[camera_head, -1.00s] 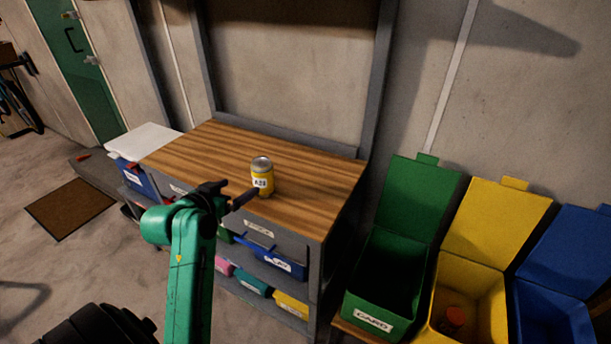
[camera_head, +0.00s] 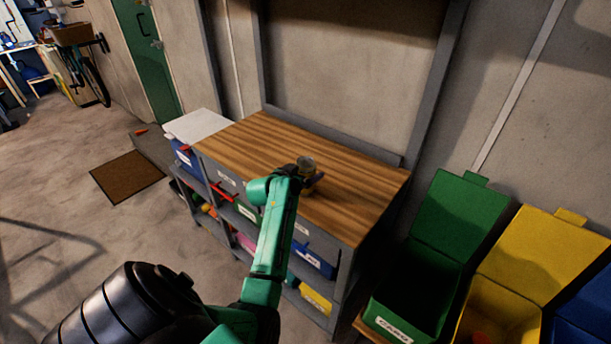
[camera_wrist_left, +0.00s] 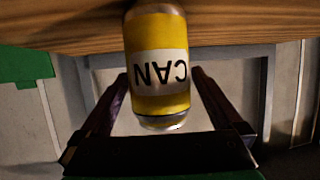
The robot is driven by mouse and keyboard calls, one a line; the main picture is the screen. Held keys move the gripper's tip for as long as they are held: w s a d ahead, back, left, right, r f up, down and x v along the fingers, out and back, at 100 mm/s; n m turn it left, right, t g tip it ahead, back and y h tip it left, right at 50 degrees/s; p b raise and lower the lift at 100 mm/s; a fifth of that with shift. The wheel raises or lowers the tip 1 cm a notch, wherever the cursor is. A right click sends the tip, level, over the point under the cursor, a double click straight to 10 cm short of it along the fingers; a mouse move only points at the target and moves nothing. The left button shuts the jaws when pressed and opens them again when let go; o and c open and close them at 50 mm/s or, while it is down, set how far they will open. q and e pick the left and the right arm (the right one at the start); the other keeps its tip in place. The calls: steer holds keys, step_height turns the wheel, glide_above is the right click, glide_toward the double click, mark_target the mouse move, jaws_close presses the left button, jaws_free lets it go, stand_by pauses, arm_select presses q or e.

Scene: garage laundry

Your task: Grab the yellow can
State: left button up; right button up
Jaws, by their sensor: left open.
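The yellow can (camera_wrist_left: 158,85), with a white label reading CAN, appears upside down in the left wrist view. It lies between the two dark fingers of my left gripper (camera_wrist_left: 160,100), which is open with a gap on each side of the can. In the head view the can's top (camera_head: 307,163) shows above the wooden worktop (camera_head: 262,138). The rest of the can is hidden behind my left gripper (camera_head: 308,180). My right gripper is not in view.
Open green (camera_head: 452,218) and yellow (camera_head: 540,255) bins stand right of the bench. Labelled drawers, such as a blue one (camera_head: 315,262), sit below the worktop. The worktop around the can is clear.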

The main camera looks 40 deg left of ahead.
arm_select(q)
steer(key=shift+s, duration=0.1)
steer(key=c, duration=1.1)
steer(key=shift+r, duration=0.1)
steer(key=shift+c, duration=0.2)
